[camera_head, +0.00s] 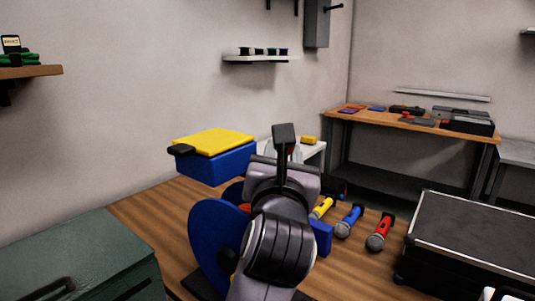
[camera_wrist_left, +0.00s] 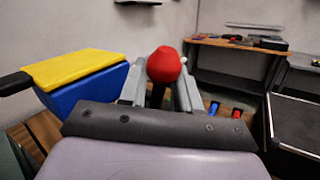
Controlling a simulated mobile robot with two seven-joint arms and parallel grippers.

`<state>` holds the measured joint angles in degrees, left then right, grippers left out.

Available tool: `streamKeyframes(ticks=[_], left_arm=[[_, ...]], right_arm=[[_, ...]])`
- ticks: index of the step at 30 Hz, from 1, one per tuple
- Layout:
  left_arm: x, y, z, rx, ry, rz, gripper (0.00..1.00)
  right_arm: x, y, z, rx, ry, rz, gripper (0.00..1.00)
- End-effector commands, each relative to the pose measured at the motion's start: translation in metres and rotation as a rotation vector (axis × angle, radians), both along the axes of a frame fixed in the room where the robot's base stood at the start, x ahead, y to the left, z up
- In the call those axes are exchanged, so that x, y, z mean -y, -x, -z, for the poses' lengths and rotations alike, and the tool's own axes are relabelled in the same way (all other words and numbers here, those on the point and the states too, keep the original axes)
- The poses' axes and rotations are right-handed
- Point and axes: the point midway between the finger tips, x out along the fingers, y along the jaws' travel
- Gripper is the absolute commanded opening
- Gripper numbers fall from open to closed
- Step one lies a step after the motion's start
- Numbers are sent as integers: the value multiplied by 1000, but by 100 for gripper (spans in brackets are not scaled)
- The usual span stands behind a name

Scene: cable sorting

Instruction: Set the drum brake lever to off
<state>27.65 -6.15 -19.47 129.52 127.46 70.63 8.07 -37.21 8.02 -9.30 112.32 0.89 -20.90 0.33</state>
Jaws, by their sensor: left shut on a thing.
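A red ball-shaped knob (camera_wrist_left: 165,64), which looks like the end of the brake lever, sits between the fingers of my left gripper (camera_wrist_left: 163,88) in the left wrist view. The gripper is shut on it. In the head view my left gripper (camera_head: 284,155) is above the blue cable drum (camera_head: 213,238), with its wrist in front of the drum's middle. The rest of the lever and any off marking are hidden behind the gripper.
A blue box with a yellow lid (camera_head: 213,142) stands left of the gripper. A black case (camera_head: 470,240) is at far right, a green case (camera_head: 75,260) at front left.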

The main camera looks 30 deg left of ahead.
Motion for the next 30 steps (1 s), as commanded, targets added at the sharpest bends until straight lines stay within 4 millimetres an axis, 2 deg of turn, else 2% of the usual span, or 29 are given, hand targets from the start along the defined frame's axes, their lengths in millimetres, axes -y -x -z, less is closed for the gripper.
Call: streamKeyframes(ticks=[6,18,30], left_arm=[[17,1,3,19,-189,2,0],[38,3,16,45,-550,5,0],[48,3,29,65,-764,7,0]], right_arm=[[-1,-1,-3,4,-3,-1,43],[0,1,-8,0,5,-2,43],[2,1,-13,-2,9,0,43]])
